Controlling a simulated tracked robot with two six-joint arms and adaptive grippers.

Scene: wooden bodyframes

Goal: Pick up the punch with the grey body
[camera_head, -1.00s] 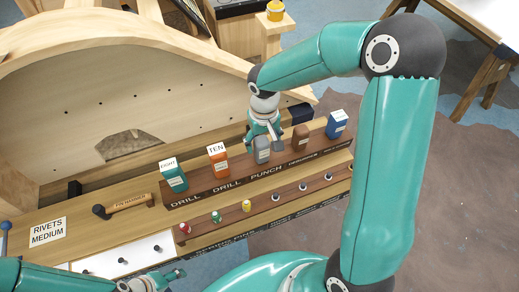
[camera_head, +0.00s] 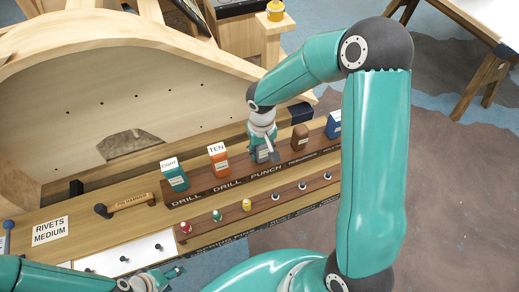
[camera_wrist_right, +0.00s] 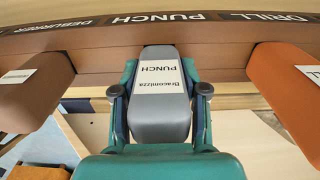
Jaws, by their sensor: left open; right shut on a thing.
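The grey punch (camera_wrist_right: 160,106), labelled "PUNCH", sits upright at the brown rack (camera_head: 205,192) between my right gripper's fingers in the right wrist view. My right gripper (camera_wrist_right: 160,90) is shut on its sides. In the head view my right gripper (camera_head: 264,150) is at the "PUNCH" place on the rack, and it hides most of the punch. My left gripper (camera_head: 170,275) is open and empty, low in front of the white drawers.
An orange drill (camera_head: 218,160) and a teal drill (camera_head: 174,175) stand left of the punch. A brown deburrer (camera_head: 300,137) and a blue tool (camera_head: 334,124) stand right of it. A lower shelf holds small coloured pieces. The pale wooden frame (camera_head: 150,85) rises behind.

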